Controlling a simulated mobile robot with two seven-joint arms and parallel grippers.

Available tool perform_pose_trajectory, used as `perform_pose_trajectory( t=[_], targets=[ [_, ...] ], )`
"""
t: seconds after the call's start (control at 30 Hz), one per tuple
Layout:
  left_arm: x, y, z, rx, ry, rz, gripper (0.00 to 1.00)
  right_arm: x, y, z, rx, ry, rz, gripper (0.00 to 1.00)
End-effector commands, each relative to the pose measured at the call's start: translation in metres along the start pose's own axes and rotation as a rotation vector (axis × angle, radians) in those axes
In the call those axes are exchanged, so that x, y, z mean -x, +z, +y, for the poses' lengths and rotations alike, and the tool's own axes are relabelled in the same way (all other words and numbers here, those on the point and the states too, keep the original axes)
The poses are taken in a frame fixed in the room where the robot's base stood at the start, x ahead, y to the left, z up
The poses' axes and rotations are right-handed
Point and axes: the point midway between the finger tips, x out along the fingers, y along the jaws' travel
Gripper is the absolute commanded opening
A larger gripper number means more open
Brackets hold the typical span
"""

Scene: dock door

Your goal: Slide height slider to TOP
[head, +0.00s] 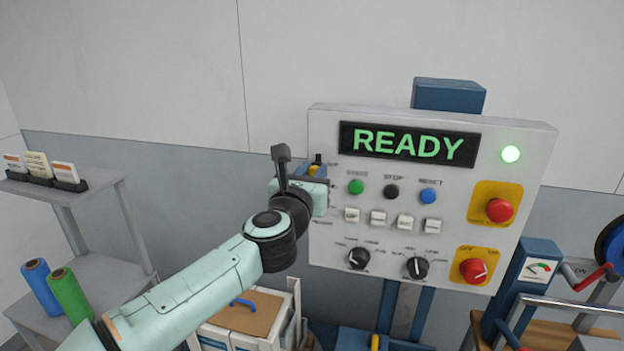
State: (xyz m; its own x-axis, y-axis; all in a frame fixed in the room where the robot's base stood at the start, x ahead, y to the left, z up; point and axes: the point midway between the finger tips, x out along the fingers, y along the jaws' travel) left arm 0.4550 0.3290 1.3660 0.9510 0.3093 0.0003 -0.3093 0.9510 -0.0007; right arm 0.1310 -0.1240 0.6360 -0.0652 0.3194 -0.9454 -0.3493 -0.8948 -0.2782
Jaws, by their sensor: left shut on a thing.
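The grey control panel (345,120) faces me, with a lit READY display (410,145). My left gripper (318,180) is at the panel's left edge, level with the upper row of buttons. It is shut on the height slider, which my gripper and wrist mostly hide. A small yellow and dark part (315,168) shows just above the gripper, beside a small label too blurred to read. The slider's exact position on its track cannot be told. My right gripper is not in view.
Green (356,187), black (391,191) and blue (428,196) buttons sit right of the gripper, above several white switches (378,218). Two dark knobs (358,258) are lower. A shelf (100,190) stands left.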

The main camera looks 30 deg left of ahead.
Motion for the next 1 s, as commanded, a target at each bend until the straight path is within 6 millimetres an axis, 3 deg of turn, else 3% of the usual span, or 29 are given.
perform_pose_trajectory(
  t=[0.07, 0.43, 0.47, 0.5, 0.53, 0.83, 1.0],
  targets=[
    [0.0, 0.013, 0.0, 0.001, 0.0, -0.005, 0.0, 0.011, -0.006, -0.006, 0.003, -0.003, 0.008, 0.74],
    [0.001, 0.015, 0.0, 0.0, 0.0, -0.008, 0.0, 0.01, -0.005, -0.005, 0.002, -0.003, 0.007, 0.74],
    [0.001, 0.015, 0.001, 0.0, 0.0, -0.008, 0.32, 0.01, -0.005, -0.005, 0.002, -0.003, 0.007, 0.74],
    [0.001, 0.015, 0.001, 0.0, 0.0, -0.009, 0.45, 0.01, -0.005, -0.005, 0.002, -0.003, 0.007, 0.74],
    [0.001, 0.015, 0.001, 0.0, 0.0, -0.008, 0.5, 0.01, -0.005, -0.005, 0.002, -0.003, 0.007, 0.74],
    [0.002, 0.011, 0.0, 0.0, 0.0, -0.002, 0.5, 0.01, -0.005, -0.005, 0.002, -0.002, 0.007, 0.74],
    [0.02, 0.011, 0.0, 0.0, -0.001, -0.003, 0.5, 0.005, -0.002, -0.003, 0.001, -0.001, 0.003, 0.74]
  ],
)
